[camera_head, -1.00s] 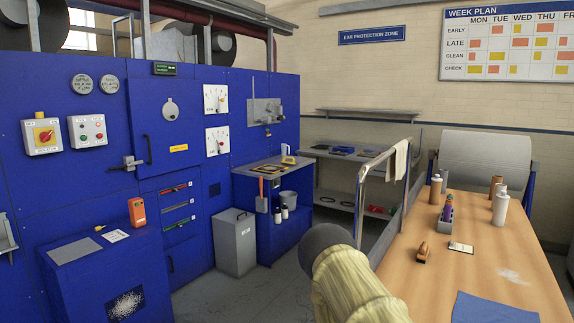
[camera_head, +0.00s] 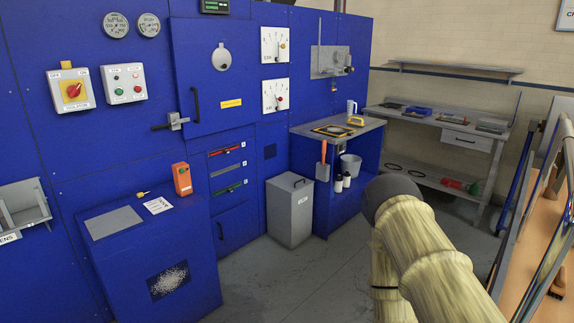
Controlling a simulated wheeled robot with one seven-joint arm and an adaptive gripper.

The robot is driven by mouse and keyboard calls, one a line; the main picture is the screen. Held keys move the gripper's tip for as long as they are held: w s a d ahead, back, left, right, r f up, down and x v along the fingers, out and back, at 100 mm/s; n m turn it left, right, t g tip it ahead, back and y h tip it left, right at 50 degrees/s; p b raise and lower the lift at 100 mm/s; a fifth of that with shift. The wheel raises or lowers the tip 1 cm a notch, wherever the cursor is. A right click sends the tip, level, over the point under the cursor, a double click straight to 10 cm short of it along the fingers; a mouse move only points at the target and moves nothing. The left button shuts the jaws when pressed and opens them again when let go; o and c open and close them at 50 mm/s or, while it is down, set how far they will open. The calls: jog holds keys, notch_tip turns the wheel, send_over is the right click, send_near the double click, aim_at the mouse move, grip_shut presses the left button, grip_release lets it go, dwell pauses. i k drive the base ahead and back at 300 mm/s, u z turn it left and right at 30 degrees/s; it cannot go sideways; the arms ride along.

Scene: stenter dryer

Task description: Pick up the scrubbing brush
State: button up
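A small brown, dark-edged object (camera_head: 560,283) that looks like the scrubbing brush lies on the wooden table (camera_head: 545,250) at the right edge of the head view. It is partly cut off or hidden there, so its exact shape is hard to tell. My arm, in a pale yellowish sleeve with a dark grey rounded joint, rises at the lower right, left of the table. My gripper is not visible, so its opening and contents do not show.
A metal rail stands between my arm and the table. A grey bin (camera_head: 290,212) stands on the floor beside a blue workstand (camera_head: 345,195) with a bucket (camera_head: 351,165). Blue machine panels fill the left. A grey bench (camera_head: 440,130) stands at the back. Floor between is clear.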

aim_at(361, 124)
jog(key=z, duration=0.2)
jog(key=i, duration=2.1)
jog(key=z, duration=0.45)
jog(key=i, duration=3.15)
jog(key=u, duration=0.15)
